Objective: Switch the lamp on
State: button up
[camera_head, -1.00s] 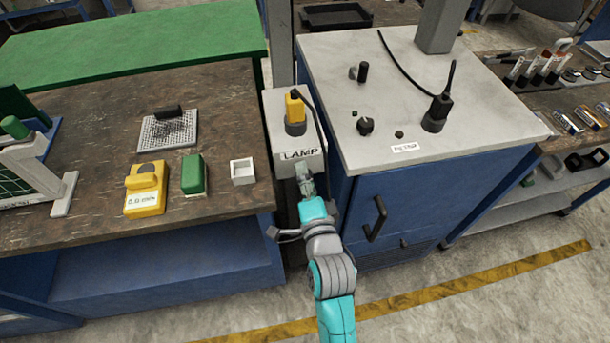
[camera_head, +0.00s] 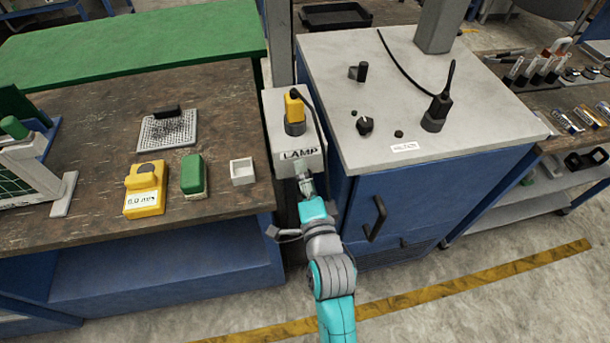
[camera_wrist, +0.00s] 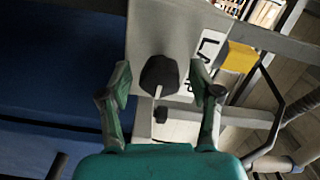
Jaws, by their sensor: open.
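In the wrist view a black knob (camera_wrist: 159,75) with a pale pointer line sits on the grey box face (camera_wrist: 150,30). My gripper (camera_head: 305,180) is at the front of the lamp box, just below the label. In the wrist view my gripper (camera_wrist: 160,73) is open, with one finger on each side of the knob and gaps between. The knob is hidden in the head view.
A grey-topped blue cabinet (camera_head: 470,130) stands close on the right. A wooden bench (camera_head: 90,100) on the left holds a yellow meter (camera_head: 145,202), a green block (camera_head: 193,176) and a white open box (camera_head: 242,171).

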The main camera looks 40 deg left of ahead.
jog(key=v, duration=1.2)
jog(key=shift+w+d, duration=0.1)
jog(key=s+d+f+n+t+h, duration=0.1)
jog(key=s+d+f+t+h, duration=0.2)
jog(key=d, duration=0.8)
jog(key=s+d+f+h, duration=0.3)
jog(key=d+f+h, duration=0.15)
jog(key=d, duration=0.75)
jog(key=s+d+r+n+h, duration=0.1)
jog(key=s+d+n+h, duration=0.1)
jog(key=s+d, duration=0.4)
jog(key=s+d+r+n+h, duration=0.1)
jog(key=s+d+h, duration=0.3)
jog(key=s, duration=0.7)
jog(key=shift+d+n, duration=0.6)
jog(key=shift+d, duration=0.55)
